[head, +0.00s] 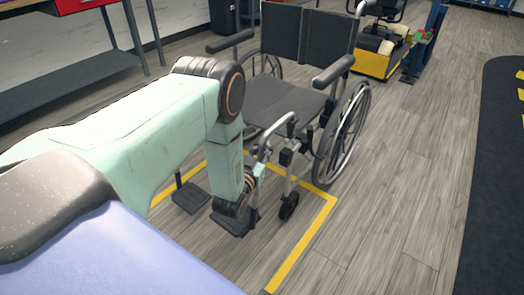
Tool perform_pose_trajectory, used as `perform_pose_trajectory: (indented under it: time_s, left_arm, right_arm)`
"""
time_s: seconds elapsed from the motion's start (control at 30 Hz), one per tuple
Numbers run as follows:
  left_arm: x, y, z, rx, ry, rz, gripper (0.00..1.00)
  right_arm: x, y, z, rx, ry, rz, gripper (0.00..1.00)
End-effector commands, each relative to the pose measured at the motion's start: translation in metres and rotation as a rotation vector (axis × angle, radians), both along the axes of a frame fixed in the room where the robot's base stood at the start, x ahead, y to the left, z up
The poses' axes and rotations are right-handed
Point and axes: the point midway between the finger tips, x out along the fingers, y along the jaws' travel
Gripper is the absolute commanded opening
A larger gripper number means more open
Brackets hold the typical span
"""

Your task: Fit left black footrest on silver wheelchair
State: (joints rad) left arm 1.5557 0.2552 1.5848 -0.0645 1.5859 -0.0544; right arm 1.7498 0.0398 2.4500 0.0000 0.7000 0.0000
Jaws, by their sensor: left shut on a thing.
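The silver wheelchair (290,98) stands in the middle of the head view, facing me, with black seat, back and armrests. My left gripper (258,172) is at the front of the chair, shut on the left black footrest (233,226). The footrest's silver tube rises past the gripper toward the front frame, and its black plate is low, near the floor. I cannot tell whether the tube touches the frame. Another black footplate (190,197) shows to the left, its upper part hidden by my left arm. My right gripper is out of view.
Yellow floor tape (318,224) runs around the chair's front. A grey shelf bench (70,65) stands at the back left. A yellow scooter (378,62) and a blue post (428,40) stand behind the chair. A dark mat (492,190) lies at right. The wood floor between is clear.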

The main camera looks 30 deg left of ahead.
Motion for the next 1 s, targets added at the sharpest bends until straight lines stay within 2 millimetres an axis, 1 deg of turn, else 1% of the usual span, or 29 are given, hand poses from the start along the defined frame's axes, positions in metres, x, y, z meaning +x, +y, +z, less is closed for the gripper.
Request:
perform_pose_trajectory:
  time_s: [0.03, 0.13, 0.27, 0.87, 1.0]
  left_arm:
    - [0.002, 0.005, 0.0, 0.002, -0.006, 0.004, 0.0]
    - [0.002, 0.007, -0.003, 0.002, -0.004, 0.005, 0.0]
    - [0.002, 0.007, -0.009, 0.002, -0.004, 0.005, 0.0]
    - [0.002, 0.006, -0.047, 0.002, -0.004, 0.005, 0.0]
    - [0.002, 0.006, -0.044, 0.002, -0.005, 0.005, 0.0]
  right_arm:
    - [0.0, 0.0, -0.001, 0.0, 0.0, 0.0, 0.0]
    - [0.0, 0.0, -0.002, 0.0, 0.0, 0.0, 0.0]
    - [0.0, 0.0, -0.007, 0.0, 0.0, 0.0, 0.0]
    - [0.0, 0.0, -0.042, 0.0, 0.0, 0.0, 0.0]
    - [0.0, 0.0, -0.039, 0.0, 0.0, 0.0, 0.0]
